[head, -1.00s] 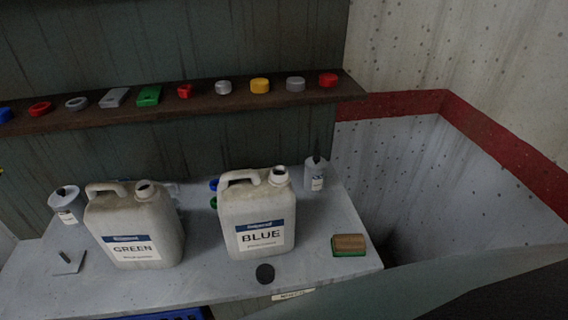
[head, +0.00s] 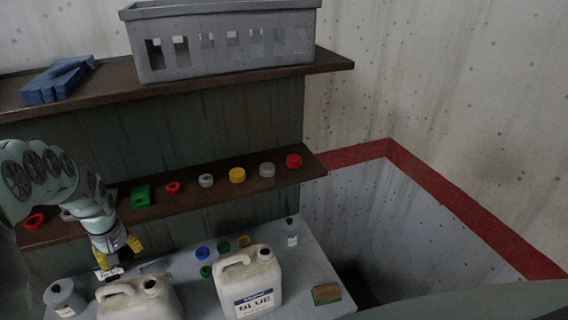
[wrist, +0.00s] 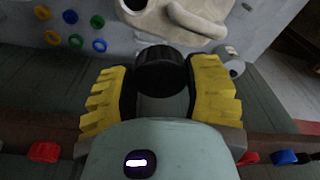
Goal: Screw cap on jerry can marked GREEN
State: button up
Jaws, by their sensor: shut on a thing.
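My gripper (head: 115,256) is at the left, above and behind the jerry can marked GREEN in the last second's view. In the wrist view its yellow fingers (wrist: 163,78) are shut on a black ribbed round cap (wrist: 161,62). That jerry can (head: 145,303) shows only its top in the head view; its label is cut off by the lower edge. Its neck is open and its handle lies to the left of it. In the wrist view the can (wrist: 178,24) is just beyond the cap, apart from it. The jerry can marked BLUE (head: 249,287) stands to the right.
Grey bottles (head: 65,298) and (head: 291,233) stand on the bench (head: 300,268). Coloured rings (head: 202,253) hang behind the cans. A sponge (head: 327,293) lies at right. A shelf (head: 220,205) with several caps and a higher shelf with a grey crate (head: 220,45) are behind.

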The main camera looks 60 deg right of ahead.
jog(key=p, duration=0.2)
send_over(150, 282)
jog(key=shift+f+m, duration=0.2)
jog(key=shift+m, duration=0.2)
jog(key=shift+f+b, duration=2.45)
jog(key=shift+f, duration=0.65)
jog(key=shift+f+b, duration=1.25)
jog(key=shift+f, duration=0.2)
jog(key=shift+a, duration=0.1)
